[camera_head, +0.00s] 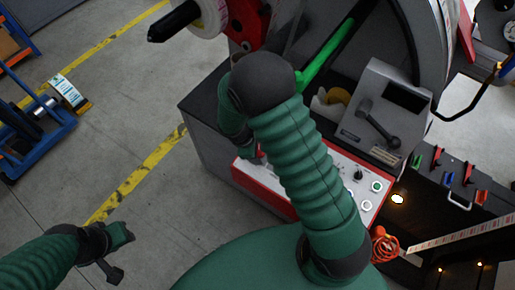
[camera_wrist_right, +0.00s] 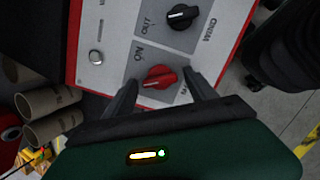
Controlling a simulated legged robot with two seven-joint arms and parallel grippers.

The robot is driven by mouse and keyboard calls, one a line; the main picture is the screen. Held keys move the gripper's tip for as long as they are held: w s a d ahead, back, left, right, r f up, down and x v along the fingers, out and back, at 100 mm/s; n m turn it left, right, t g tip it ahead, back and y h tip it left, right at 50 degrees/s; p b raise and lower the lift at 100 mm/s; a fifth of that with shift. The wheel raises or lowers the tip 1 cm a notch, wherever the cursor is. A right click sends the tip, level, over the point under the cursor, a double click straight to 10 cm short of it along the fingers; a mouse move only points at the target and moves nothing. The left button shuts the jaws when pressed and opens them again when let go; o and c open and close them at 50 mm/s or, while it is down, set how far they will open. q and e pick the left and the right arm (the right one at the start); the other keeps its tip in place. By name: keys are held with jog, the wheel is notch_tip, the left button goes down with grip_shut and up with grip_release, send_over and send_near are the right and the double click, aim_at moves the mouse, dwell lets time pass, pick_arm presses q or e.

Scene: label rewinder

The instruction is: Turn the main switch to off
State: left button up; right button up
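The red main switch (camera_wrist_right: 160,77) is a knob on a grey plate of the control panel, seen in the right wrist view. An "ON" label and a partly hidden label stand beside it. My right gripper (camera_wrist_right: 163,84) is open, with one dark finger on each side of the knob and small gaps showing. In the head view my right gripper (camera_head: 257,158) is at the left part of the panel, and my arm hides the switch. My left gripper (camera_head: 119,252) is at the lower left over bare floor, its fingers apart and empty.
A black selector knob (camera_wrist_right: 182,15) sits beside the red one on the panel. The red-edged panel (camera_head: 343,162) also carries several buttons. A grey box with a black lever (camera_head: 376,124) stands behind it. Cardboard tubes (camera_wrist_right: 48,102) lie near the panel.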

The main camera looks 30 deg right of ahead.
jog(key=v, duration=1.6)
jog(key=shift+r, duration=0.4)
jog(key=shift+a, duration=0.1)
jog(key=s+a+f+m+t+y, duration=0.1)
jog(key=s+f+m+t+y, duration=0.1)
jog(key=s+m, duration=0.7)
jog(key=shift+a+f+m+y, duration=0.3)
jog(key=shift+f+m+y, duration=0.15)
jog(key=shift+m+y, duration=0.5)
jog(key=shift+s, duration=0.15)
jog(key=shift+d, duration=0.1)
